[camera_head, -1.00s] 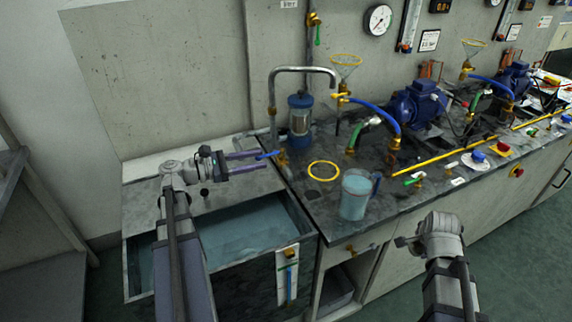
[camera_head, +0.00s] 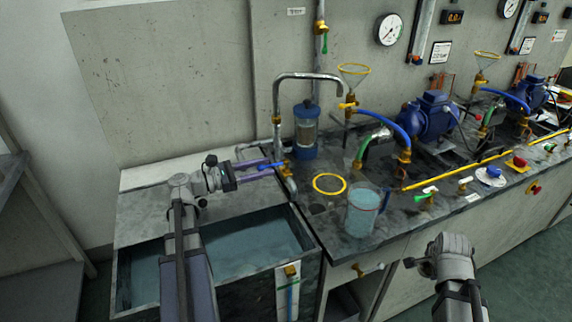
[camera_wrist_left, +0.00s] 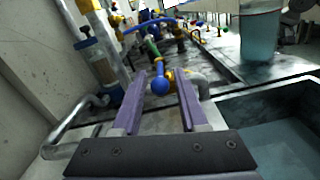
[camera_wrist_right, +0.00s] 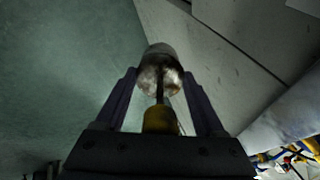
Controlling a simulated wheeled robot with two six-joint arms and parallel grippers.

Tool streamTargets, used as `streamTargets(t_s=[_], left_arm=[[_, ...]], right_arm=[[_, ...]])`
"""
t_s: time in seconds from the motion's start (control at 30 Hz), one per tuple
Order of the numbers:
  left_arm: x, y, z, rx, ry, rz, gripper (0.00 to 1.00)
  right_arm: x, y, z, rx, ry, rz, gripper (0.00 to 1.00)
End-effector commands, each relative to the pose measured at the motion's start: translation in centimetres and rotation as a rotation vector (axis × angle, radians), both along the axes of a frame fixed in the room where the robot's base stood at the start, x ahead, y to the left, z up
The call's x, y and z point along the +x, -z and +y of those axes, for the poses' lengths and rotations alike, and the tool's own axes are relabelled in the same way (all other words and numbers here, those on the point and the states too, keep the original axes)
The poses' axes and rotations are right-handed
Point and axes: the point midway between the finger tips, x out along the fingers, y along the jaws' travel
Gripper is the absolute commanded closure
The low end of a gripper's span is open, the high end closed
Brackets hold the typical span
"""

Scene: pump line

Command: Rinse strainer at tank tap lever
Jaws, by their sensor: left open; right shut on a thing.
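The tank tap's blue lever (camera_head: 273,165) sits at the foot of the curved metal spout (camera_head: 305,76), at the tank's right rim. My left gripper (camera_head: 280,166) is open with its purple fingers at the lever. In the left wrist view the lever's round blue end (camera_wrist_left: 160,86) shows between the two fingers, with gaps on both sides. The right gripper (camera_wrist_right: 160,98) is shut on the strainer's yellow grip (camera_wrist_right: 160,120). The strainer's metal basket (camera_wrist_right: 158,72) points away from it over the floor. The strainer is hidden in the head view.
The open water tank (camera_head: 305,255) lies below my left arm. A clear jug of water (camera_head: 364,212) and a yellow ring (camera_head: 329,184) are on the dark counter. A blue-capped filter (camera_head: 306,130) stands behind the spout. Pumps, hoses and valves fill the counter to the right.

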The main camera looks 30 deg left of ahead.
Motion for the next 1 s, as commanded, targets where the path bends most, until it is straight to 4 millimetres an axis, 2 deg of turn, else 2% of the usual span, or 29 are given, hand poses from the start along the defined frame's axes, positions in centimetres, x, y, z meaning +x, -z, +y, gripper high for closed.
streamTargets(t_s=[0.1, 0.3, 0.7, 1.0], left_arm=[[1.5, 0.0, -1.3, 0.0, 0.003, 0.0, 0.57], [3.2, 0.0, -2.7, 0.0, 0.001, 0.0, 0.57], [3.7, 0.0, -3.1, 0.0, -0.001, 0.0, 0.57], [3.7, 0.0, -3.1, 0.0, -0.001, 0.0, 0.9]], right_arm=[[0.0, 0.0, 0.0, 0.0, 0.0, 0.0, 0.94], [0.0, 0.0, 0.0, 0.0, 0.0, 0.0, 0.94], [0.0, 0.0, 0.0, 0.0, 0.0, 0.0, 0.94], [0.0, 0.0, 0.0, 0.0, 0.0, 0.0, 0.94]])
